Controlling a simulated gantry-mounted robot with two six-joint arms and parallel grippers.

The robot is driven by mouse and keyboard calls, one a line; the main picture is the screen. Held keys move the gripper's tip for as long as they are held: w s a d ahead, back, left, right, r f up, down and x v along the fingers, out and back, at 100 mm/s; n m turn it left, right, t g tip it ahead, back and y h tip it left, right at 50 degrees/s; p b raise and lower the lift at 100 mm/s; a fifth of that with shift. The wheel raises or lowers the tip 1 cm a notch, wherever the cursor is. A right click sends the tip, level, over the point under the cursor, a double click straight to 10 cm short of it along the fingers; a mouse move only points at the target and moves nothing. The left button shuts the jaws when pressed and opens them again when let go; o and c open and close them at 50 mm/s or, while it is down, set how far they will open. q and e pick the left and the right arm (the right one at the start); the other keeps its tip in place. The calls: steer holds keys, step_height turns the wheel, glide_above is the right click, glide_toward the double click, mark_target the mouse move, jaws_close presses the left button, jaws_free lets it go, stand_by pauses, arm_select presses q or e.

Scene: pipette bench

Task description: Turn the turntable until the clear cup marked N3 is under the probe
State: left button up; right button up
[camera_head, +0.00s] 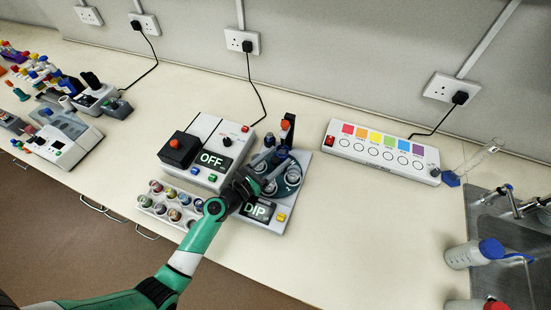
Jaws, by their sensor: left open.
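The turntable (284,188) is a dark round plate on a light grey device near the middle of the bench. Several small clear cups sit on it, one at its right side (293,176). The markings on the cups are too small to read, so I cannot tell which is N3. A dark upright post with a red top (287,125) stands at the back of the turntable; the probe itself is not clear. The device's display (257,209) reads DIP. My left gripper (252,182) is open at the turntable's left front edge and hides part of it; contact is unclear. My right gripper is not in view.
A grey box with an OFF display (215,161) stands left of the turntable. A rack of small vials (170,203) lies in front of it. A strip with coloured squares (382,150) lies to the right.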

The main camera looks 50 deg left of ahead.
arm_select(q)
steer(key=shift+c, duration=0.3)
jaws_close()
stand_by(1.0)
